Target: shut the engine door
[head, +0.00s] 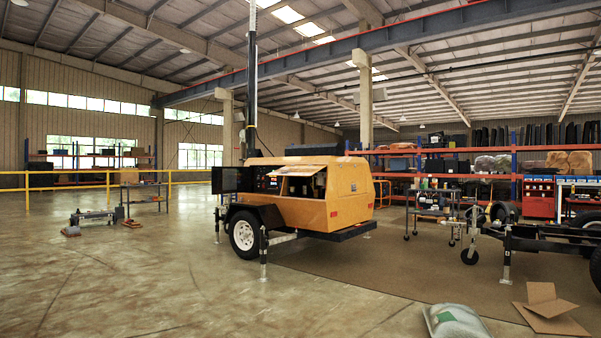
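The yellow light tower trailer (331,206) stands in the middle of the head view, some way off across the floor. On its near side, a yellow top-hinged door (300,170), which looks like the engine door, is tilted up and outward. An opening with pale and dark parts (303,187) shows below it. At the trailer's left end a dark panel (228,179) stands out to the left, beside a dark control area (268,179). My gripper is not in view.
The floor (150,270) toward the trailer is open. An outrigger leg (263,255) stands beside the wheel (244,234). A sack (455,321) and a cardboard box (548,306) lie at the near right. Another trailer frame (530,240) stands at right.

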